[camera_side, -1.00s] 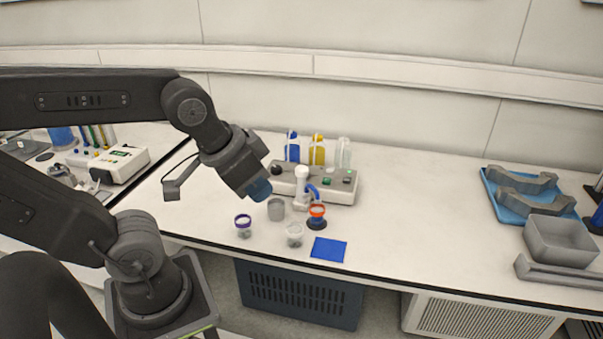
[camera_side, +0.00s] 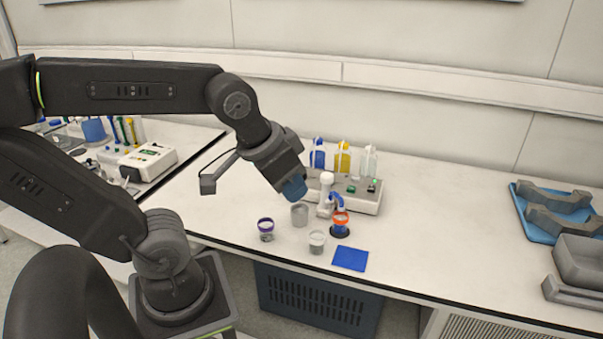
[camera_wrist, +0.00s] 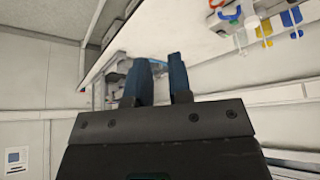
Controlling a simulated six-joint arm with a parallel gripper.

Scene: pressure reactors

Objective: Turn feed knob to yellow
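In the side view a low pale reactor station (camera_side: 366,206) stands on the bench with small dark and green controls on top. Blue (camera_side: 318,155), yellow (camera_side: 342,160) and clear (camera_side: 368,163) bottles stand behind it. A white column with a blue arm (camera_side: 326,188) stands at its front. My gripper (camera_side: 294,189), with blue fingertips, is tilted down at the station's left end and covers part of it. I cannot make out the feed knob or its setting. In the wrist view my gripper's fingers (camera_wrist: 160,78) are apart, with nothing between them. The yellow bottle (camera_wrist: 264,29) is upper right there.
A purple-rimmed cup (camera_side: 266,230), grey cup (camera_side: 299,214), clear cup (camera_side: 317,242) and orange-ringed vessel (camera_side: 340,224) stand close in front of the station. A blue square (camera_side: 350,259) lies near the bench edge. A blue tray (camera_side: 528,220) is far right; the bench between is clear.

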